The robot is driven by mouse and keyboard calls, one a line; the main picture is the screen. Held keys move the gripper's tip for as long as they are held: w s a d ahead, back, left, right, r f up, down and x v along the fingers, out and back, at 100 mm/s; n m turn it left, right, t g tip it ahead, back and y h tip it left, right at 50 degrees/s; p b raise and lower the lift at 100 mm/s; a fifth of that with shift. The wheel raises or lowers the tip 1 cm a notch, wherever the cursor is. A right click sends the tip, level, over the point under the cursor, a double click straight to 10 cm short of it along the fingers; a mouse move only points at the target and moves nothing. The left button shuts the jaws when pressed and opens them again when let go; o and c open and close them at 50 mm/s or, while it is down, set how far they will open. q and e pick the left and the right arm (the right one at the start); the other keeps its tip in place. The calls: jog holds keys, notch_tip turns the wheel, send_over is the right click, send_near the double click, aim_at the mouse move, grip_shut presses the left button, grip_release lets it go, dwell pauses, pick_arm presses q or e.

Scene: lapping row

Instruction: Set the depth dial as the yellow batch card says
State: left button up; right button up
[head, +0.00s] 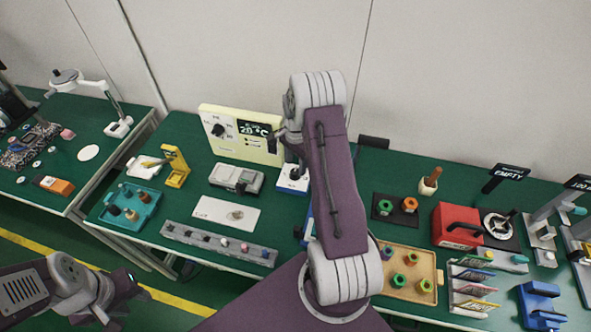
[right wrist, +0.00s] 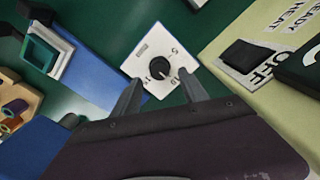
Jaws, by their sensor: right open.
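A small white dial box with a black knob (head: 293,178) stands on the green bench on a blue base. In the right wrist view its white face and round black knob (right wrist: 159,68) show large, with marks around the knob too small to read surely. My right gripper (right wrist: 160,82) is open, its two fingers on either side of the knob in that view; I cannot tell if they touch it. A rack of several colour-edged cards (head: 472,287) stands at the right; one edge looks yellow, and its text is unreadable. My left gripper (head: 128,292) hangs at the lower left, away from the dial.
A cream controller (head: 240,135) reading 20 °C stands behind the dial, close to my right gripper. A grey box (head: 237,178), a white plate (head: 225,213) and a grey strip (head: 218,244) lie left of it. A wooden tray (head: 432,262) and red box (head: 457,225) stand right.

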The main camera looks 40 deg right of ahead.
aim_at(295, 171)
jog(key=f, duration=0.3)
jog(key=shift+a+f, duration=0.25)
jog(key=shift+d+f, duration=0.15)
jog(key=shift+f, duration=0.05)
grip_shut()
